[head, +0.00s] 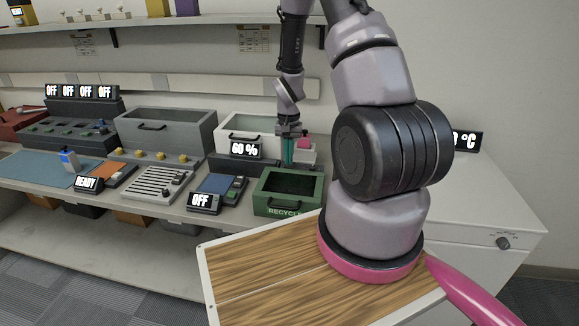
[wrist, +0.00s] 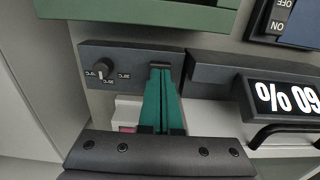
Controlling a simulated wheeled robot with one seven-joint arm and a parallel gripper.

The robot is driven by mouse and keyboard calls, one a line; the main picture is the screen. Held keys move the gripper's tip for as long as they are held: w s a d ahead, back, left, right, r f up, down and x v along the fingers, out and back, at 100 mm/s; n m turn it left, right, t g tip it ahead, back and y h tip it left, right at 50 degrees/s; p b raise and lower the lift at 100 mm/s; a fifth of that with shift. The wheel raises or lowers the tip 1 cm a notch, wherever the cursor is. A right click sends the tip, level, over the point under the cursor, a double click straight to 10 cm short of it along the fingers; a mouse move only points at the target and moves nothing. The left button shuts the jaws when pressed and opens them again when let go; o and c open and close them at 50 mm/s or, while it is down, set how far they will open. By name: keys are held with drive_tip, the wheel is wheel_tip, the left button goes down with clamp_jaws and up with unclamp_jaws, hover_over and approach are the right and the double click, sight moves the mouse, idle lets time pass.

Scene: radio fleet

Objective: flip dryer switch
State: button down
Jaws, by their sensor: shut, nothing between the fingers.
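A white box (head: 243,131) with a dark front and a lit 60 % display (head: 245,150) stands at the back of the bench; it appears to be the dryer. The display shows upside down in the wrist view (wrist: 287,97). Beside it is a dark panel (wrist: 134,56) with a round black knob (wrist: 103,71). My gripper (head: 288,162) has teal fingers, shut and empty, pointing down just right of the display. In the wrist view the fingertips (wrist: 160,70) overlap the panel beside the knob. A small dark part shows at the tips; I cannot tell if it is the switch or touched.
The green recycle bin (head: 288,207) stands just in front of the fingers. A blue pad with an OFF display (head: 204,202) is to its left. A grey box (head: 166,119) stands further left. A pink-topped white item (head: 304,148) is close beside the gripper. My arm hides much at right.

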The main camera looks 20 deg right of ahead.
drive_tip(key=shift+f, duration=0.55)
drive_tip(key=shift+r, duration=3.55)
drive_tip(key=shift+r, duration=0.15)
drive_tip(key=s+a+r+n+t, duration=0.1)
drive_tip(key=s+a+r+t, duration=0.15)
drive_tip(key=r, duration=0.85)
drive_tip(key=s+a+r+t, duration=0.1)
drive_tip(key=s+r, duration=0.2)
drive_tip(key=r, duration=0.8)
drive_tip(key=s+a+r+t+y, duration=0.1)
drive_tip(key=s+a+r+t, duration=0.1)
drive_tip(key=s+r, duration=0.4)
drive_tip(key=s+a+r+n+t+y, duration=0.1)
drive_tip(key=s+a+r, duration=0.1)
drive_tip(key=s+r, duration=0.5)
drive_tip(key=shift+s+a+r+n+t, duration=0.25)
drive_tip(key=shift+s+n+t, duration=0.1)
drive_tip(key=shift+s, duration=0.8)
